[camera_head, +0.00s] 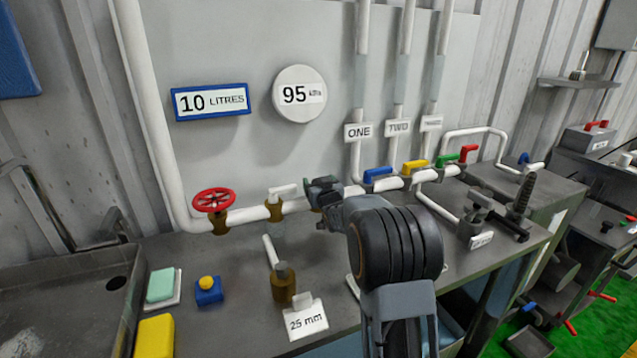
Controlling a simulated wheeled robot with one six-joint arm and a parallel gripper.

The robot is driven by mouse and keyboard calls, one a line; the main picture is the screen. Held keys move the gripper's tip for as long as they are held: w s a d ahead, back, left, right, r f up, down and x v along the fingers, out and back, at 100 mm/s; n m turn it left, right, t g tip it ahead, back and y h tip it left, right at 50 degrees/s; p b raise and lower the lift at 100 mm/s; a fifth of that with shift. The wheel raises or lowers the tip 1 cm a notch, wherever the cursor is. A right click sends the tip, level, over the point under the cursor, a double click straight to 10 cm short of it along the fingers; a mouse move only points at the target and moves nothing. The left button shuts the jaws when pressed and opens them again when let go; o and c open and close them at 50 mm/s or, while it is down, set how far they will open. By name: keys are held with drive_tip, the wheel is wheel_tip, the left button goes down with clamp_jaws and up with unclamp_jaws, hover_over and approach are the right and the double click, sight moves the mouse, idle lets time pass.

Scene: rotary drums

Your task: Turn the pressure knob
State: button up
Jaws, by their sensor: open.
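My gripper (322,188) is at the white horizontal pipe (250,214), below the round gauge (289,108) that reads 95, apparently in kPa. Its jaws are open, with the fingers pointing left and away from me. I cannot make out a pressure knob for certain; my gripper hides the stretch of pipe behind it. Just left of my gripper, a brass valve with a white lever (284,191) sits on the pipe. Further left is a red handwheel (213,200). I cannot tell whether the fingers touch anything.
Blue (378,174), yellow (414,166) and green (447,158) valve levers stand right of my gripper, beneath pipes labelled ONE and TWO.

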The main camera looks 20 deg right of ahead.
drive_tip(key=shift+w, duration=0.15)
drive_tip(key=c, duration=0.9)
drive_tip(key=m+h+b, duration=0.1)
drive_tip(key=b, duration=0.3)
drive_tip(key=shift+f+h, duration=0.3)
drive_tip(key=shift+f, duration=0.1)
drive_tip(key=shift+r+m+g+h+b, duration=0.4)
drive_tip(key=shift+m+h+b, duration=0.2)
drive_tip(key=shift+h+b, duration=0.3)
drive_tip(key=o, duration=0.9)
